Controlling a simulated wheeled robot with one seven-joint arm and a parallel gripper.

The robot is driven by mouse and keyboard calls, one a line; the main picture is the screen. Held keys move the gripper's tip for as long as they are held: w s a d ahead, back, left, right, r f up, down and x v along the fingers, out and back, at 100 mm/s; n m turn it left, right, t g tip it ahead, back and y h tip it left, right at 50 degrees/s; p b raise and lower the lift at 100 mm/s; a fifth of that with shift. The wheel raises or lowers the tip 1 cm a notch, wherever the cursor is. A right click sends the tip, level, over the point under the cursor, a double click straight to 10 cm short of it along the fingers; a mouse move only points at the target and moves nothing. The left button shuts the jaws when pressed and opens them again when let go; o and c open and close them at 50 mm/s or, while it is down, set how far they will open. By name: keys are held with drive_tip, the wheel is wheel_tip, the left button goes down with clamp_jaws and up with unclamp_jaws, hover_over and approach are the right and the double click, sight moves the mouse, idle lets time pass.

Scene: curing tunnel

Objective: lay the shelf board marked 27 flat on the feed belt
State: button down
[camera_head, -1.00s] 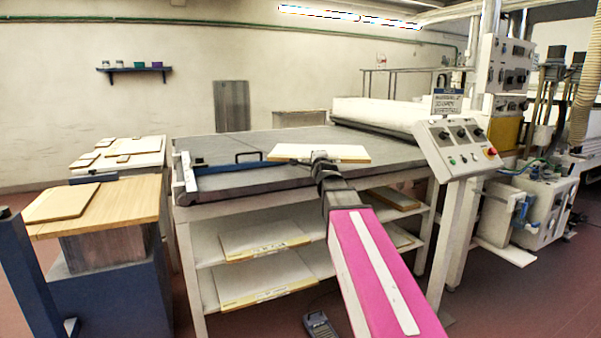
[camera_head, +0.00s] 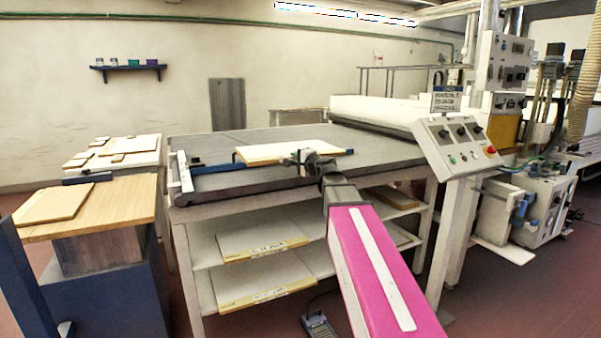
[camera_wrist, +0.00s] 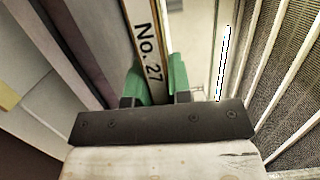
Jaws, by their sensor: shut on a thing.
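The shelf board marked 27 (camera_head: 270,152) is a pale board with a light wooden edge. In the wrist view its narrow edge (camera_wrist: 147,40), labelled "No. 27", sits between two green finger pads. My gripper (camera_head: 307,160) is shut on that edge and hides part of the board's near side in the head view. The board appears roughly level over the grey feed belt (camera_head: 225,146), near its front edge. I cannot tell whether it touches the belt.
A blue bar (camera_head: 225,169) lies along the belt's front, partly behind the board. A control panel (camera_head: 458,146) stands to the right. More boards (camera_head: 262,238) lie on shelves below the belt. A wooden-topped stand (camera_head: 125,200) with a board is at left. The belt's back left is clear.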

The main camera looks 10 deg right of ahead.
drive_tip(key=shift+a+r, duration=0.15)
drive_tip(key=shift+r, duration=0.1)
drive_tip(key=shift+w+f, duration=0.1)
drive_tip(key=shift+w, duration=0.1)
drive_tip(key=w+d+f, duration=0.6)
drive_tip(key=w+f, duration=0.2)
drive_tip(key=f, duration=0.2)
drive_tip(key=shift+w+d+f, duration=0.3)
drive_tip(key=shift+w+d, duration=0.05)
drive_tip(key=c, duration=1)
unclamp_jaws()
drive_tip(key=shift+f, duration=0.15)
drive_tip(key=shift+c, duration=0.2)
